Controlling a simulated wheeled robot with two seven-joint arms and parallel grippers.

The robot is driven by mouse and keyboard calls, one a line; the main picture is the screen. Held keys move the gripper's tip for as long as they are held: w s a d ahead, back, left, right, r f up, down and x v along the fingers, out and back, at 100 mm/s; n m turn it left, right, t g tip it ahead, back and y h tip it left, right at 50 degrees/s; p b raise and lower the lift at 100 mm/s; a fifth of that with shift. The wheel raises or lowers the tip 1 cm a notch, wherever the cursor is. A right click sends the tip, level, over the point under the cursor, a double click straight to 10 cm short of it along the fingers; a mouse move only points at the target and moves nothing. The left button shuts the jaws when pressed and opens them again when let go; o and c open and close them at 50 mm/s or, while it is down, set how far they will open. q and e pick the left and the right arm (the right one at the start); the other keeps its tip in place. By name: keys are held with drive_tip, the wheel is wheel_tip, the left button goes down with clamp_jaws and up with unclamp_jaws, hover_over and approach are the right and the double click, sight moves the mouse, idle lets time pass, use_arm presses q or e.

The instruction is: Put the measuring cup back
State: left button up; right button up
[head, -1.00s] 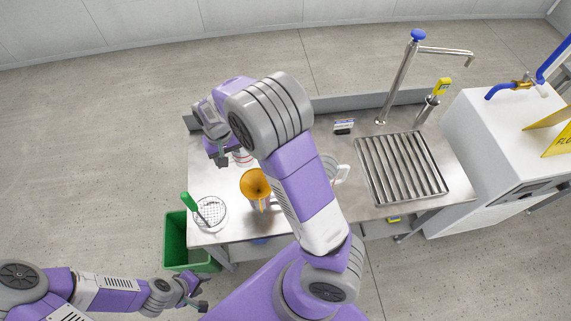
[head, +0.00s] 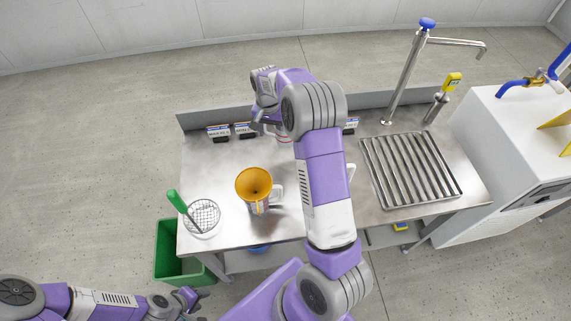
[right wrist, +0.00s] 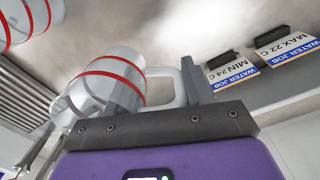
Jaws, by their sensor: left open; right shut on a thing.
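A clear measuring cup with red bands (right wrist: 105,80) is in the right wrist view, its white handle between the fingers of my right gripper (right wrist: 163,88). My right gripper is shut on it. In the head view a small part of the cup (head: 283,136) shows beside the right gripper (head: 264,122), over the back of the steel bench (head: 225,165); my arm hides the rest. I cannot tell whether the cup touches the bench. My left gripper (head: 190,297) is open and empty, low at the left, off the bench.
An orange funnel (head: 254,183) sits in a handled jug; a green-handled strainer (head: 202,215) lies at the front left. Label cards (head: 218,132) stand along the back. Another red-banded vessel (right wrist: 30,18) is near the held cup. A drain grate (head: 410,170) and tap (head: 405,75) are right.

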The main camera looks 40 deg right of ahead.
wheel_tip(320, 180, down, 11)
drive_tip(key=shift+r+b, duration=0.15)
drive_tip(key=shift+b, duration=1.05)
drive_tip(key=o, duration=1.4)
wheel_tip(320, 180, up, 12)
drive_tip(key=p, duration=0.2)
drive_tip(key=shift+w+p, duration=0.1)
drive_tip(key=shift+p, duration=0.2)
